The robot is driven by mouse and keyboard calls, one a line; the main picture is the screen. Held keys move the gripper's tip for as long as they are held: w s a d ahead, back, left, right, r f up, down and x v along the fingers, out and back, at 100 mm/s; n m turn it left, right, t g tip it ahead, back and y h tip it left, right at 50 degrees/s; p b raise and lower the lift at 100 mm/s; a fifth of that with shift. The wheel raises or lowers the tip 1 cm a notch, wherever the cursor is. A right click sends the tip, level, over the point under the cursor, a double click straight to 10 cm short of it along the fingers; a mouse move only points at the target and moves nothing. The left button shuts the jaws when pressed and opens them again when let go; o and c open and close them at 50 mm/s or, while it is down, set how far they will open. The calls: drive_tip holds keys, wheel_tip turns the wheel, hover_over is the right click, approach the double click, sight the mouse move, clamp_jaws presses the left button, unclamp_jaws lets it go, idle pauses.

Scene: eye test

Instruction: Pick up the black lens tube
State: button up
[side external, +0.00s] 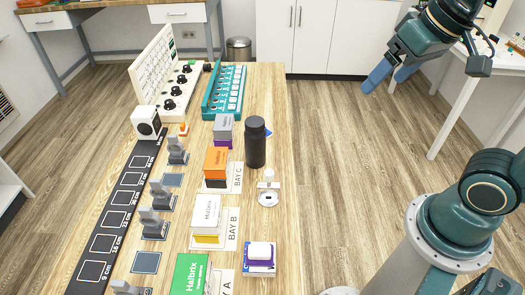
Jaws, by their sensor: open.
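The black lens tube (255,145) is most likely the dark upright cylinder on the wooden table, near its right edge. It stands just right of the grey and orange boxes, with a small blue thing partly hidden behind it. My gripper (385,78) is at the upper right, with blue fingers apart and nothing between them. It is well to the right of the tube and apart from it, beyond the table's right edge in the picture.
An orange box (216,160), a grey box (223,126) and a white box (206,212) stand left of the tube. A small white device (268,192) is in front of it. A teal panel (225,90) stands behind. The table's right edge is close to the tube.

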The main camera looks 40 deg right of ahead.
drive_tip(key=w+m+g, duration=0.1)
drive_tip(key=w+m, duration=0.3)
drive_tip(key=w, duration=0.5)
drive_tip(key=m+g, duration=0.4)
drive_tip(key=m, duration=0.7)
hover_over(256, 121)
wheel_tip(256, 121, down, 13)
drive_tip(key=shift+w, duration=0.25)
drive_tip(key=shift+f, duration=0.15)
drive_tip(key=shift+f, duration=4.2)
drive_tip(key=shift+s+f, duration=0.15)
drive_tip(key=shift+f, duration=2.45)
